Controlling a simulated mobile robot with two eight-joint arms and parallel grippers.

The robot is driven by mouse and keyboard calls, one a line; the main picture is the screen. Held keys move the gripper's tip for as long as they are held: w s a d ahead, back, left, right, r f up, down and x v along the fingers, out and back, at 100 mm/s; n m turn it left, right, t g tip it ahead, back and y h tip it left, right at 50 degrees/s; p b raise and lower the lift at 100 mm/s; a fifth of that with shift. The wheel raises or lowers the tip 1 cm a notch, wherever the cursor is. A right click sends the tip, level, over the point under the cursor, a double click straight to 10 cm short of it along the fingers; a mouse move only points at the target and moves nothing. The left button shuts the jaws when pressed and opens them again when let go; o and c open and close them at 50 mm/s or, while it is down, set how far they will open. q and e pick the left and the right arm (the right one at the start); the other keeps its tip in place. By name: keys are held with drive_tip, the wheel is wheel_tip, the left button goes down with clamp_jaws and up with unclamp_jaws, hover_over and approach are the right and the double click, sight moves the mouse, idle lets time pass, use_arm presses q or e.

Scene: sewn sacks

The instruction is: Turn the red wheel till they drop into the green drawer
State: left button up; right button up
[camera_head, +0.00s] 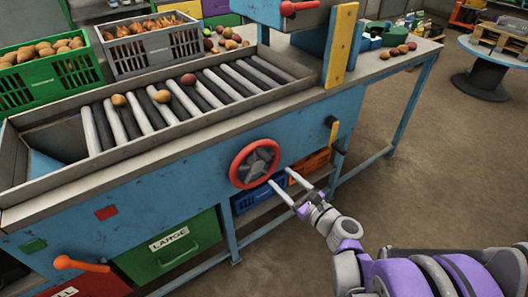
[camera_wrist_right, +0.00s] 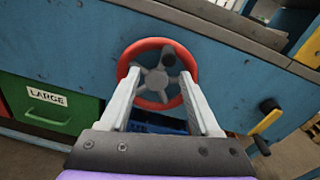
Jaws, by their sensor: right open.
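The red wheel (camera_head: 254,164), a red rim with dark spokes, is on the front of the blue sorting machine; it also shows in the right wrist view (camera_wrist_right: 163,103). My right gripper (camera_head: 280,177) is open and empty, just in front of the wheel's lower right side. In the wrist view its fingers (camera_wrist_right: 160,76) overlap the left and right of the rim; I cannot tell whether they touch. The green drawer (camera_head: 190,258), labelled LARGE, is below left of the wheel and looks closed. Two tan potatoes (camera_head: 118,100) and a reddish one (camera_head: 188,79) lie on the rollers. My left gripper is not in view.
An orange lever (camera_head: 80,264) sticks out at the lower left. A black-and-yellow handle (camera_head: 332,130) is right of the wheel. A green crate (camera_head: 50,78) and a grey crate (camera_head: 150,50) of produce stand behind.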

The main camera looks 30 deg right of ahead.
sight(271, 162)
drive_tip(key=shift+m, duration=0.5)
drive_tip(key=w+b, duration=0.1)
drive_tip(key=w, duration=1)
drive_tip(key=shift+w+d, duration=0.1)
drive_tip(key=shift+d, duration=0.1)
clamp_jaws()
idle(0.6)
